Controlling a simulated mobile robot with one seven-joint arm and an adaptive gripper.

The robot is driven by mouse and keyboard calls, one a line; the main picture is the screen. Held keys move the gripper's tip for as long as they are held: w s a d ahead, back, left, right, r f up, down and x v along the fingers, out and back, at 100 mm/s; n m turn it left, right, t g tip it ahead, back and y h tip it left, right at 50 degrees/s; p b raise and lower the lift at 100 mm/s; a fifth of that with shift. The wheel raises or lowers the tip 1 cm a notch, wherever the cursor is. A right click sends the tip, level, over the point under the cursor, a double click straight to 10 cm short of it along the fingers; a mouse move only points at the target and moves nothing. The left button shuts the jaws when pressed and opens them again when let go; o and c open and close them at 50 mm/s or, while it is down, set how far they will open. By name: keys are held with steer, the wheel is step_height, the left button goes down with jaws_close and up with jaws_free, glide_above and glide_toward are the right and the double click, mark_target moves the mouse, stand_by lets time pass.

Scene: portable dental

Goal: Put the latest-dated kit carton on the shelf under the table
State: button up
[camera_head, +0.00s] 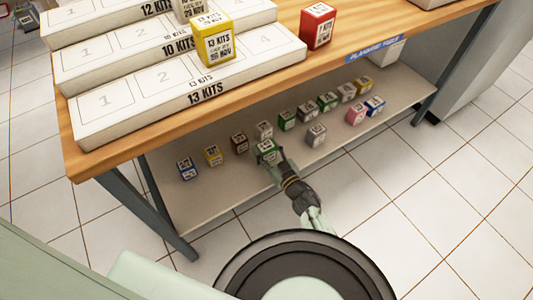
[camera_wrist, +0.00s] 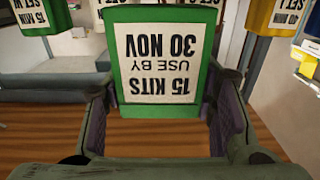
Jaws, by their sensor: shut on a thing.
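My gripper (camera_head: 273,161) reaches in under the table (camera_head: 105,157) and is shut on a green kit carton (camera_head: 266,149). In the wrist view the carton (camera_wrist: 160,58) sits between the two fingers. Its white label appears upside down and reads 15 kits, use by 30 Nov. The carton is over the front middle part of the lower shelf (camera_head: 215,205). I cannot tell whether its bottom touches the shelf.
A yellow carton (camera_head: 213,40) and a red carton (camera_head: 318,26) stand above on the table. Bare shelf lies toward the front left.

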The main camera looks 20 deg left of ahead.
mark_target(269, 159)
steer(key=shift+f, duration=1.5)
steer(key=shift+f+b, duration=0.2)
steer(key=shift+b, duration=0.15)
steer(key=o, duration=1.1)
steer(key=shift+o, duration=0.2)
steer(key=shift+r, duration=0.1)
steer(key=shift+r+p, duration=0.25)
steer(key=shift+p, duration=0.15)
steer(key=p+v, duration=0.2)
steer(key=v, duration=1)
steer(key=shift+s+f, duration=0.1)
